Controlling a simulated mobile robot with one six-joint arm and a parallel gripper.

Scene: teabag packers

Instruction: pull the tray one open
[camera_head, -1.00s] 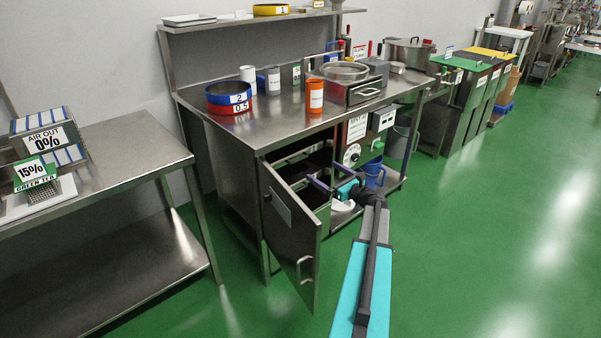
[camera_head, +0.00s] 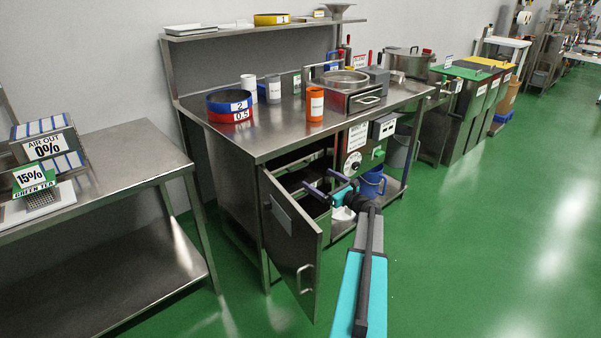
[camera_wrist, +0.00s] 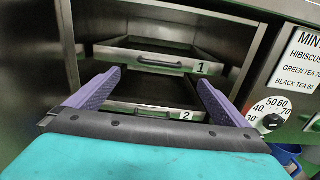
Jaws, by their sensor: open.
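Tray one (camera_wrist: 130,55) is the upper metal tray in the cabinet, marked "1", with a dark bar handle (camera_wrist: 160,63) on its front. Tray two (camera_wrist: 130,107), marked "2", sits below it with its own handle. My gripper (camera_wrist: 158,85) is open and empty, its two purple fingers pointing at the trays, one on each side of tray one's handle in the picture. In the wrist view, the fingertips appear slightly below that handle; I cannot tell the gap in depth. In the head view, my gripper (camera_head: 326,184) is at the cabinet opening, and the trays are mostly dark there.
The cabinet door (camera_head: 290,235) hangs open to the left of my arm. A dial panel (camera_wrist: 275,110) stands close on the right, with a blue bucket (camera_head: 372,183) beside the cabinet. Green floor in front and right is clear.

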